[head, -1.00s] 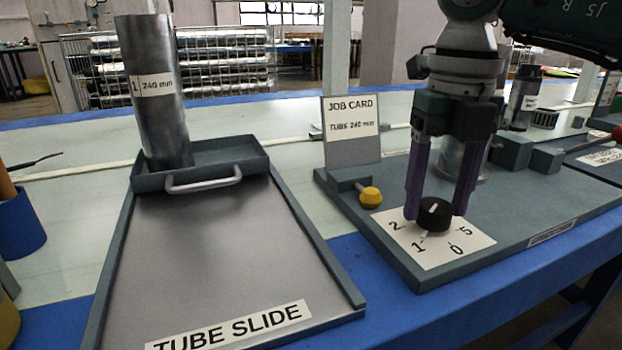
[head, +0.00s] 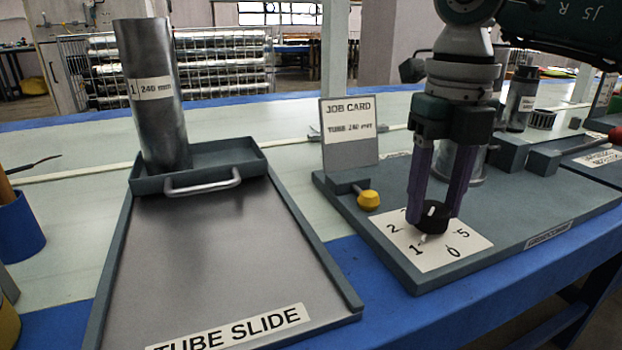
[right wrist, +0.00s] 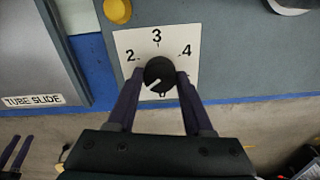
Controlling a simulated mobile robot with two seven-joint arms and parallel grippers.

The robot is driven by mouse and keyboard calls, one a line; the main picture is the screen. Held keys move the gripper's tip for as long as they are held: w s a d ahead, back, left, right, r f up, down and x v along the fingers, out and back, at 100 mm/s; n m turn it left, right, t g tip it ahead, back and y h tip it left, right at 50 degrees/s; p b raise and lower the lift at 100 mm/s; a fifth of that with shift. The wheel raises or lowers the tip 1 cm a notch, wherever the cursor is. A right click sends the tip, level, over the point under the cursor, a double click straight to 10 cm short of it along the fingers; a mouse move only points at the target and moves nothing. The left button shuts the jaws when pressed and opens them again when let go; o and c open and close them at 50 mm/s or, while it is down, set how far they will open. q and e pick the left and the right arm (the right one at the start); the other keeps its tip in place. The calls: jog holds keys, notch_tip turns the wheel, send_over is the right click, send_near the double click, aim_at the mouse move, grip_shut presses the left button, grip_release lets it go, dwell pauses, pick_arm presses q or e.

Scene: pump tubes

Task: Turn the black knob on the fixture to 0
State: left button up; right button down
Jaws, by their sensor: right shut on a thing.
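The black knob (head: 434,215) stands on a white dial plate (head: 405,250) on the grey fixture (head: 510,215). My right gripper (head: 433,217) points down with its purple fingers shut on the knob's two sides. In the right wrist view, the knob (right wrist: 159,70) shows a white pointer line slanting to the lower left, below the 2 and left of the 0. The 1 is hidden there behind a finger, and the 0 is partly covered by the knob. My left gripper (right wrist: 22,139) shows in the lower left of the right wrist view, fingers apart and empty.
A yellow knob (head: 368,199) and a job card (head: 350,125) reading "TUBE 240 mm" stand left of the dial. The tube slide (head: 225,245) lies further left, with an upright metal tube (head: 155,115) behind it. Grey blocks (head: 508,152) stand behind right.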

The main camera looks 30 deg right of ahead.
jog(key=shift+r+n+p, duration=0.15)
jog(key=shift+n+p, duration=0.4)
jog(key=shift+n, duration=0.65)
jog(key=n+p, duration=0.1)
jog(key=n, duration=0.2)
jog(key=shift+n, duration=0.3)
jog(key=n+p, duration=0.1)
jog(key=n, duration=0.3)
jog(key=shift+n, duration=0.5)
jog(key=shift+c, duration=1.5)
grip_release()
